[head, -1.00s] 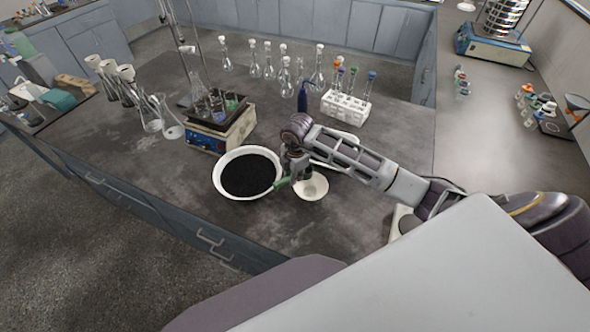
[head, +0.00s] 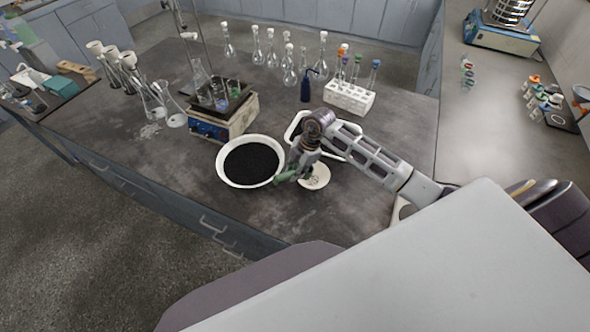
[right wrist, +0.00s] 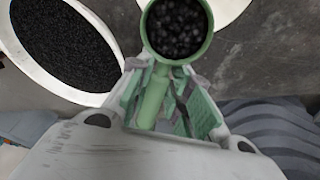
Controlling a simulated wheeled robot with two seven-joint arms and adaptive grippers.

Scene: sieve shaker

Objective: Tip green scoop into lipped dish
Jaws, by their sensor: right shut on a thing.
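My right gripper (head: 298,170) is shut on the handle of the green scoop (head: 286,176). In the right wrist view the scoop's round cup (right wrist: 178,28) holds black granules, and the gripper's fingers (right wrist: 163,82) lie on both sides of its handle. The small white dish (head: 318,180), which I take as the lipped dish, stands on the bench just right of the gripper and is partly hidden by it. In the right wrist view the dish (right wrist: 232,8) shows at the top, partly behind the cup. My left gripper is not in view.
A large white bowl (head: 223,174) of black granules stands left of the gripper. A white tray (head: 292,128) lies behind my right arm. A hotplate (head: 222,126), a test-tube rack (head: 348,97) and several flasks stand farther back. The bench in front is clear.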

